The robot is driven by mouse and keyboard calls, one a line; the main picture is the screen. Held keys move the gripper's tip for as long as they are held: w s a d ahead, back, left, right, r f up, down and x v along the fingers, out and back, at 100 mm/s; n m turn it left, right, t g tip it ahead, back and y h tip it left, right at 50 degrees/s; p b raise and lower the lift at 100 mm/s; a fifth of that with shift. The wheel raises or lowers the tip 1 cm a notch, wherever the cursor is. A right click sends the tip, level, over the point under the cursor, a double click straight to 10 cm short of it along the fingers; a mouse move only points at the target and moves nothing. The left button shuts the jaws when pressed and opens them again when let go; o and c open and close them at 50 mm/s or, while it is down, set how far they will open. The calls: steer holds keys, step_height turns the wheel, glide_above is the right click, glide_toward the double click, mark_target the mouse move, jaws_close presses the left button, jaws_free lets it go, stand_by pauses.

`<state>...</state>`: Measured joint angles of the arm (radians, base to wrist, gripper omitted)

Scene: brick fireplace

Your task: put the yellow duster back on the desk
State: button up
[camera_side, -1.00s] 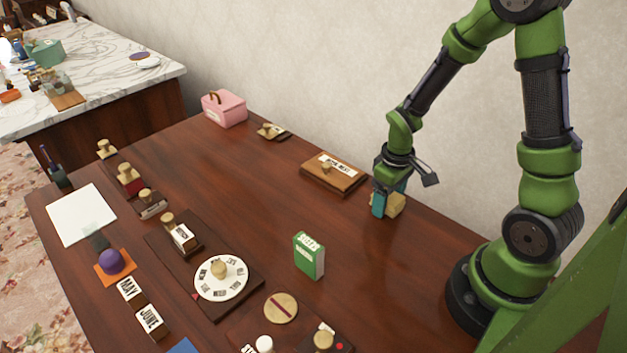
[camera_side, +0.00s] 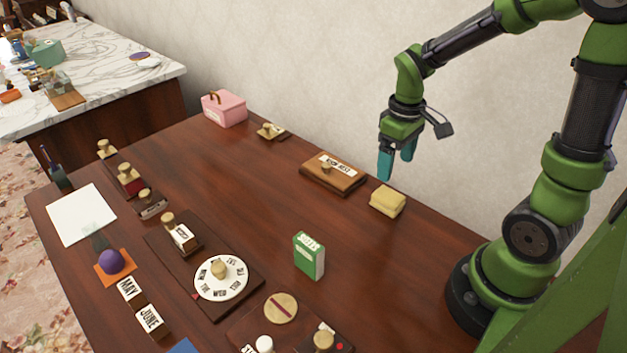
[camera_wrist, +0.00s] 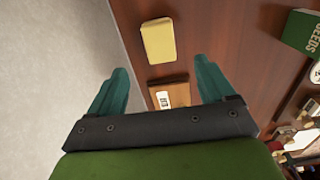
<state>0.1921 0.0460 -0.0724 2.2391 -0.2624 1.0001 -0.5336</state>
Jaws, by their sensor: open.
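The yellow duster (camera_side: 387,201) lies folded on the wooden desk (camera_side: 340,240), close to its wall-side edge. It sits just right of a wooden block with a white label. My gripper (camera_side: 397,168) is open and empty, with teal fingers pointing down, raised above the desk on the wall side of the duster. In the wrist view the duster (camera_wrist: 158,40) is whole and untouched, ahead of and between the lines of the open fingers (camera_wrist: 160,85). Nothing is between the fingertips and nothing hides the duster.
The labelled block (camera_side: 333,174) stands beside the duster. A green seed box (camera_side: 309,256) stands nearer the camera, and a pink box (camera_side: 224,108) is at the far end. The wall runs close behind the desk. The desk between duster and seed box is clear.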

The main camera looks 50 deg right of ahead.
steer(key=s+a+r+m+t+y, duration=0.1)
steer(key=s+a+r+m+t, duration=0.1)
steer(key=a+r, duration=0.3)
steer(key=s+a+r+m+t+y, duration=0.1)
steer(key=s+a+r+m+t, duration=0.1)
steer(key=a+r+t, duration=0.3)
step_height(320, 180, up, 3)
steer(key=shift+s+a+r, duration=0.15)
steer(key=shift+s+a, duration=0.3)
steer(key=shift+a, duration=0.05)
stand_by(0.6)
